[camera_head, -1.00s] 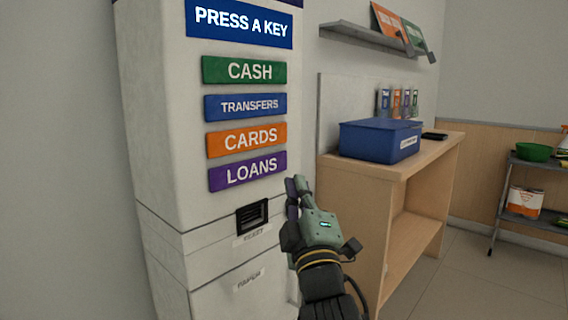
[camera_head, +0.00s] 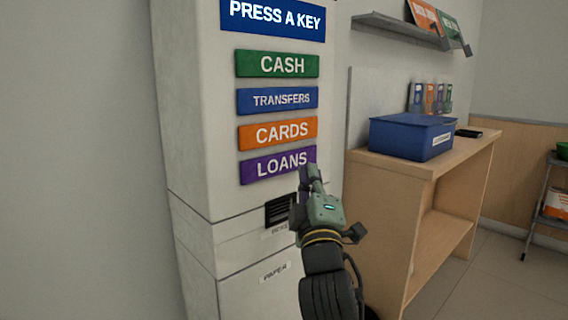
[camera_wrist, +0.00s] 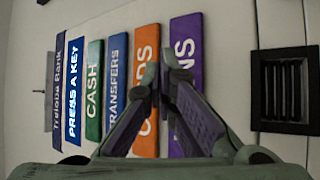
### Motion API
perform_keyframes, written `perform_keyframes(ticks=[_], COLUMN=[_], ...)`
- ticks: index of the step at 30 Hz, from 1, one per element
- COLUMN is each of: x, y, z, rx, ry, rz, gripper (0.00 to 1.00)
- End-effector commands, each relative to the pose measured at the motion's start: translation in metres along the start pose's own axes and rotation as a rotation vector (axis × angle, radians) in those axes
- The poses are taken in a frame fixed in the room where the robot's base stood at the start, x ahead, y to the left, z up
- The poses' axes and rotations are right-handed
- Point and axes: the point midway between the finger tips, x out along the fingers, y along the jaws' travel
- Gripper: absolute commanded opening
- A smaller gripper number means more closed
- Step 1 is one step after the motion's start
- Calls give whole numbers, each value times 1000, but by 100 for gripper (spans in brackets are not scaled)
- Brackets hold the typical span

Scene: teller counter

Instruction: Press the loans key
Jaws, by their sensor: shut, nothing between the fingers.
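The purple loans key (camera_head: 277,165) is the lowest of the keys on the white kiosk front (camera_head: 195,120). It also shows in the wrist view (camera_wrist: 186,50), turned sideways and partly hidden by my fingers. My gripper (camera_head: 309,168) is shut and empty. In the head view its fingertips overlap the right end of the loans key. In the wrist view the fingertips (camera_wrist: 160,72) lie over the strip between the orange cards key (camera_wrist: 145,50) and the loans key. I cannot tell whether they touch the surface.
Above are the transfers key (camera_head: 277,100), the cash key (camera_head: 277,64) and the "PRESS A KEY" sign (camera_head: 273,17). A dark slot (camera_head: 279,211) sits below the loans key. A wooden counter (camera_head: 400,172) with a blue box (camera_head: 412,136) stands to the right.

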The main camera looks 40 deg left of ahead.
Motion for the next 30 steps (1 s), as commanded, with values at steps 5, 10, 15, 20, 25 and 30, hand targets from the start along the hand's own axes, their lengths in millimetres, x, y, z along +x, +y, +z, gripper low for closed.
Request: perform_keyframes(ticks=[5, 10, 15, 20, 25, 30], x=[14, 20, 22, 22, 21, 21], y=[-10, -15, -16, -16, -16, -16], z=[-11, -15, -16, -16, -16, -16], rx=[1, 0, 0, 0, 0, 0], ry=[1, 1, 1, 1, 1, 0], rz=[-2, -1, -1, -1, -1, -1], gripper=[0, 0, 0, 0, 0, 0])
